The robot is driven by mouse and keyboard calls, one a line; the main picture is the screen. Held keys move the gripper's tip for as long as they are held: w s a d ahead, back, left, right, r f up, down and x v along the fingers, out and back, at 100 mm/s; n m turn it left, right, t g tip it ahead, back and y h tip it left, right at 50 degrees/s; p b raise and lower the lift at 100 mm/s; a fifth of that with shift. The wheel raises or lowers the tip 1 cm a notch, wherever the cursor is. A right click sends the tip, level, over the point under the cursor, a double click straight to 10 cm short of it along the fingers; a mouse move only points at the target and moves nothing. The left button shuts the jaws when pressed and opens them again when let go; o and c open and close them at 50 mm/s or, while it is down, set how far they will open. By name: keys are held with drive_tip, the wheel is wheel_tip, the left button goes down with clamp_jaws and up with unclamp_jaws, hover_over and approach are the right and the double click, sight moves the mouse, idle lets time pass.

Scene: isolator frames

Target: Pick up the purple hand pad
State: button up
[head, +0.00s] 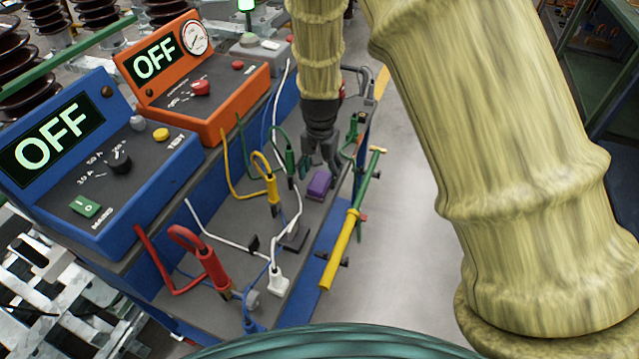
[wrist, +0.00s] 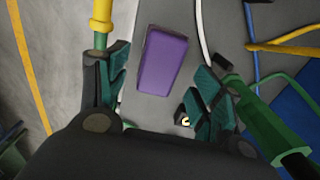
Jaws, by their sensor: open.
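The purple hand pad (head: 319,184) lies on the grey lower shelf (head: 300,250) of the bench, near its right edge. My gripper (head: 318,160) points down just behind the pad in the head view. In the wrist view, my gripper (wrist: 158,90) is open, with one finger on each side. The purple pad (wrist: 162,60) shows beyond and between the fingertips, nearer the left one. Nothing is held. The pad's height below the fingertips cannot be told exactly.
A green and yellow rod (head: 350,225) runs along the shelf's right edge, close to the left finger. A green clamp (wrist: 265,130) is by the right finger. Yellow, red and white cables crowd the left. The blue tester (head: 95,170) and orange tester (head: 195,85) stand above.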

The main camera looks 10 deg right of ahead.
sight(320, 180)
drive_tip(key=shift+f, duration=1.55)
drive_tip(key=c, duration=1.1)
